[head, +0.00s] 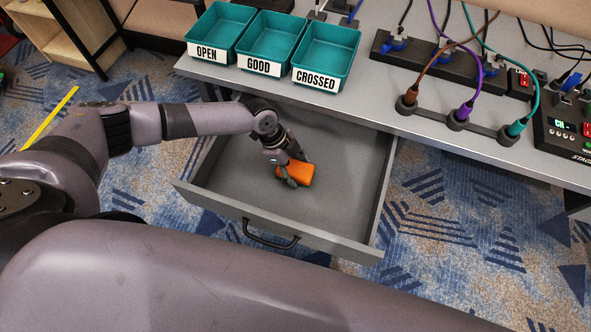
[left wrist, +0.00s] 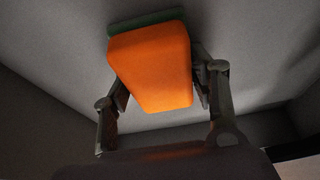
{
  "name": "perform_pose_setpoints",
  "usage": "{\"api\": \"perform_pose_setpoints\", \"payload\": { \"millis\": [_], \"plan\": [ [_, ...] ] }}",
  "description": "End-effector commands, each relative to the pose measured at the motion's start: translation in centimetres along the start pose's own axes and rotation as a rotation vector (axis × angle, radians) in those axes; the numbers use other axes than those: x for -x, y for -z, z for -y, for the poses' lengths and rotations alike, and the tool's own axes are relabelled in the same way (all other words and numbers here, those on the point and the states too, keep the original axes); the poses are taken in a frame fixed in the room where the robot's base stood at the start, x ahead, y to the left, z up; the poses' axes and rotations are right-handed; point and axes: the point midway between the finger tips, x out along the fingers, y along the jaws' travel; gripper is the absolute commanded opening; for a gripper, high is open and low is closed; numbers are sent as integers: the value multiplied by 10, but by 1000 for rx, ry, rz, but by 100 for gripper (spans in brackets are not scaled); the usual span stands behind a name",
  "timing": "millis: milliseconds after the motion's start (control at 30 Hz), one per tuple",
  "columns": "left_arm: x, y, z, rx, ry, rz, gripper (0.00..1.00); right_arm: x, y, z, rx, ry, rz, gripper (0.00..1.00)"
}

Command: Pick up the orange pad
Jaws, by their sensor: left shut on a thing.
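The orange pad (head: 298,172) is a small block inside the open grey drawer (head: 345,195), near its middle. In the left wrist view the orange pad (left wrist: 152,62) shows a dark green layer along its far edge. My left gripper (head: 290,170) reaches down into the drawer and is shut on the pad. In the left wrist view the fingers of my left gripper (left wrist: 158,88) sit at both sides of the pad. I cannot tell whether the pad touches the drawer floor. My right gripper is not in view.
Three teal trays labelled OPEN (head: 219,30), GOOD (head: 265,40) and CROSSED (head: 325,55) stand on the grey desk (head: 365,110) above the drawer. Cables with plugs and a power strip (head: 410,55) fill the desk's right side. The drawer walls and front handle (head: 270,238) surround the gripper.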

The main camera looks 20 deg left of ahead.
Motion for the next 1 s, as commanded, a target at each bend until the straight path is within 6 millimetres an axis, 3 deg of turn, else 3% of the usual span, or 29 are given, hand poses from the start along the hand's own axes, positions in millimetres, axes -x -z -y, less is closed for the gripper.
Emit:
{"api": "perform_pose_setpoints", "payload": {
  "millis": [267,433,567,800,1000],
  "plan": [
    [4,2,0,-1,1,0,26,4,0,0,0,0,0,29],
    [20,8,1,-1,2,-2,26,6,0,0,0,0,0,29],
    [49,21,1,-3,3,-3,26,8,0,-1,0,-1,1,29],
    [117,48,1,-4,5,-1,26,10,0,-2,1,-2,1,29],
    [161,66,1,-2,3,0,26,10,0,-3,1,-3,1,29]
  ]
}}
